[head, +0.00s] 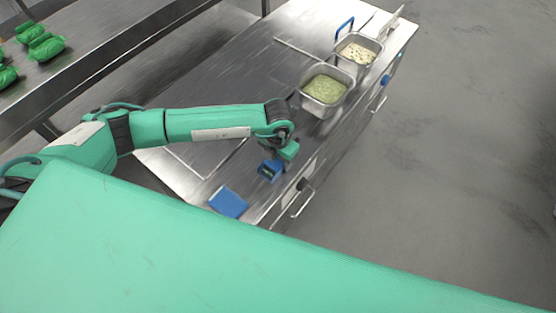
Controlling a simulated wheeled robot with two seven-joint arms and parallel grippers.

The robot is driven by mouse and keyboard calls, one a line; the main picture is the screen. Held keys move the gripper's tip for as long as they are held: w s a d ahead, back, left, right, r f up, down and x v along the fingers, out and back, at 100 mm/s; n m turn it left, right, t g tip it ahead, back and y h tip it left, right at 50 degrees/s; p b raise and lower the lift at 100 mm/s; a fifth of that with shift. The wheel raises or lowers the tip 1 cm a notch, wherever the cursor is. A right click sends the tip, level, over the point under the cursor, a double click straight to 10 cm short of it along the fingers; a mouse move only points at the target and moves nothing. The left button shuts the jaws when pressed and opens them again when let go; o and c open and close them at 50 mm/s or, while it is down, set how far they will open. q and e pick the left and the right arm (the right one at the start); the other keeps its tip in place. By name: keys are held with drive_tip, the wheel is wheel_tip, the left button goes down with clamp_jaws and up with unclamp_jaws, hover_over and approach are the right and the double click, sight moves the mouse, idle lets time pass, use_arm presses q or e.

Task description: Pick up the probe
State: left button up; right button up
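My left arm reaches in from the left over the steel counter (235,75). Its gripper (281,158) points down near the counter's front edge; its fingers are small and blurred, so I cannot tell whether they are open or shut. A small blue and dark device (269,170), possibly the probe, shows right at the gripper; I cannot tell whether they touch. A flat blue square (228,202) lies on the counter nearer to me. My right gripper is not in view.
A steel pan of green food (325,89) and one of pale mixed food (358,52) stand toward the counter's far end, with a blue handle (345,26) beside them. Green packages (46,46) lie on another steel surface at the upper left. The floor at the right is clear.

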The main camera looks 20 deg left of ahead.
use_arm(q)
drive_tip(key=shift+r, duration=0.15)
wheel_tip(320, 180, up, 26)
drive_tip(key=b, duration=0.4)
idle(0.5)
drive_tip(key=shift+f, duration=0.2)
